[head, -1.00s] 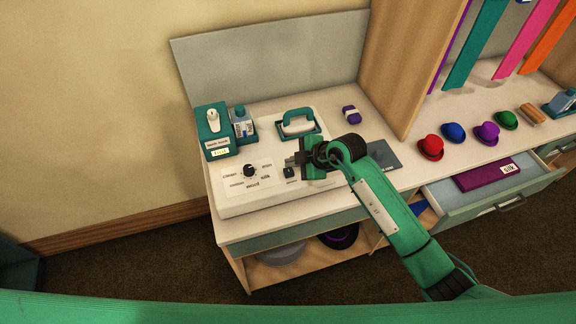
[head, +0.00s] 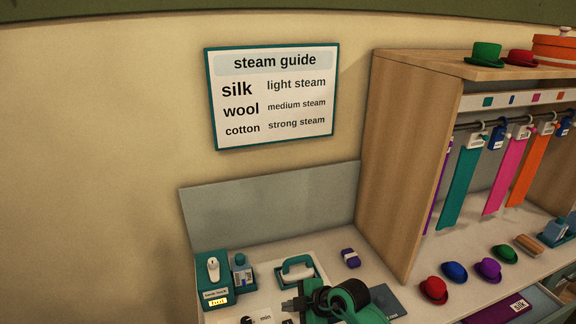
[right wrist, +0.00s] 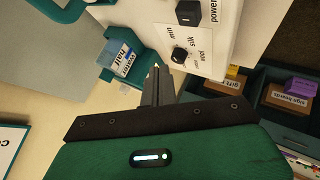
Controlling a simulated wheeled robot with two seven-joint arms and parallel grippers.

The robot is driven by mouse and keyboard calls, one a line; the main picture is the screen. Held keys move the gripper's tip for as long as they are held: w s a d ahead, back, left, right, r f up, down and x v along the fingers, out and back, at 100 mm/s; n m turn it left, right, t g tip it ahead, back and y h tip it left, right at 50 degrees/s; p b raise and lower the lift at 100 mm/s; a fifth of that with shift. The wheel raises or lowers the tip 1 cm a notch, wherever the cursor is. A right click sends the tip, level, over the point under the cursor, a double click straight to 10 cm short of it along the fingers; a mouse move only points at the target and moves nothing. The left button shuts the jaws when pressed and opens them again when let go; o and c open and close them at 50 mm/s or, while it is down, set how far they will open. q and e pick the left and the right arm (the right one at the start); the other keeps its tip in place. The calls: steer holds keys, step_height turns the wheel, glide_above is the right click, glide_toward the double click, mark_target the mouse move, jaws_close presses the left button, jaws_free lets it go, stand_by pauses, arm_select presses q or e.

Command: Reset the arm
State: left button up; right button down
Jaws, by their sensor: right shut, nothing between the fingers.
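My right gripper (head: 292,305) is at the bottom of the head view, over the white steam station (head: 325,252). Its jaws are shut and empty. The green arm behind it runs off the bottom edge. In the right wrist view the closed fingers (right wrist: 157,86) show near the middle. My left gripper is not in view.
A steam guide (head: 275,97) hangs on the wall: silk light, wool medium, cotton strong. A teal-handled steamer (head: 297,270) rests behind my gripper. A wooden rack (head: 400,150) stands right, with several small hats such as the red one (head: 433,290) in front. The wall area left is free.

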step_height(320, 180, up, 10)
steer(key=s+a+r+t+y, duration=0.1)
steer(key=s+a+t+y, duration=0.15)
steer(key=t+y, duration=0.35)
steer(key=d+r+m+t+h, duration=0.2)
steer(key=d+r+m+t, duration=0.4)
steer(key=d+m+t, duration=0.15)
steer(key=s+d+f+m+t+h, duration=0.2)
steer(key=s+d+m+h, duration=0.1)
steer(key=d+m+h, duration=0.75)
steer(key=s+d+f+m+g+h, duration=0.4)
steer(key=s+d+f+g+h, duration=0.15)
steer(key=d+f, duration=0.25)
steer(key=s+f+n+g+y, duration=0.1)
steer(key=s+f+g, duration=0.3)
steer(key=s, duration=0.3)
steer(key=s+a+f+n+g+y, duration=0.1)
steer(key=s+f+g+y, duration=0.2)
steer(key=s, duration=0.4)
steer(key=s+f+n+g, duration=0.1)
steer(key=s+f+g, duration=0.3)
steer(key=s, duration=0.2)
step_height(320, 180, down, 31)
steer(key=s+g, duration=0.1)
steer(key=g, duration=0.1)
steer(key=s+d+f, duration=0.3)
steer(key=s+f, duration=1.6)
steer(key=shift+g, duration=0.4)
